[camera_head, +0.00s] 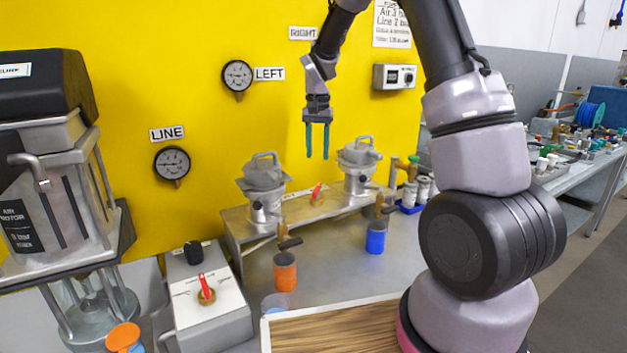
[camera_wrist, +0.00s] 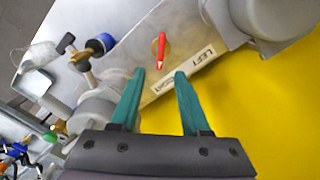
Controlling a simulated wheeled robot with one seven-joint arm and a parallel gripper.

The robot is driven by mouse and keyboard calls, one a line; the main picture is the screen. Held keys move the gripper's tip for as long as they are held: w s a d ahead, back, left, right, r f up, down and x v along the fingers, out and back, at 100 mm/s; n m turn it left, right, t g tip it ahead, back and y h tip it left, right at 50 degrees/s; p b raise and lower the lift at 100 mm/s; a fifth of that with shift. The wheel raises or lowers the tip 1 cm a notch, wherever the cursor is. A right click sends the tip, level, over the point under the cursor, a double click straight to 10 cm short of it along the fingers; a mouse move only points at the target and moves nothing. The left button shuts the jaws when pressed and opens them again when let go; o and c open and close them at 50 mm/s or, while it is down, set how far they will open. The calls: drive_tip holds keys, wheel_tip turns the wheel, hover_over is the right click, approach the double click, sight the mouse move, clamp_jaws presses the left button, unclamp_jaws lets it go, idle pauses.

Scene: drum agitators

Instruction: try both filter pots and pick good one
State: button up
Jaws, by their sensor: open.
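Two metal filter pots with clamped lids stand on a raised grey shelf: the left pot (camera_head: 264,192) and the right pot (camera_head: 358,167). A red-handled selector (camera_head: 317,195) sits between them and also shows in the wrist view (camera_wrist: 161,50), beside a LEFT label (camera_wrist: 195,60). My gripper (camera_head: 317,157) hangs above the shelf between the pots, teal fingers pointing down, open and empty. In the wrist view its fingers (camera_wrist: 156,75) are apart. The left gauge (camera_head: 237,75) and line gauge (camera_head: 172,163) are on the yellow wall; their readings are too small to tell.
An orange cup (camera_head: 285,271) and a blue cup (camera_head: 376,238) are below the pots' outlet taps. A white box with a red lever (camera_head: 207,290) stands at left, near the motor frame (camera_head: 50,190). A wooden board (camera_head: 335,330) lies in front.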

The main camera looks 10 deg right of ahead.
sight(317, 187)
wheel_tip(317, 187, down, 11)
drive_tip(key=shift+w+f, duration=0.1)
drive_tip(key=shift+w, duration=0.05)
idle(0.4)
clamp_jaws()
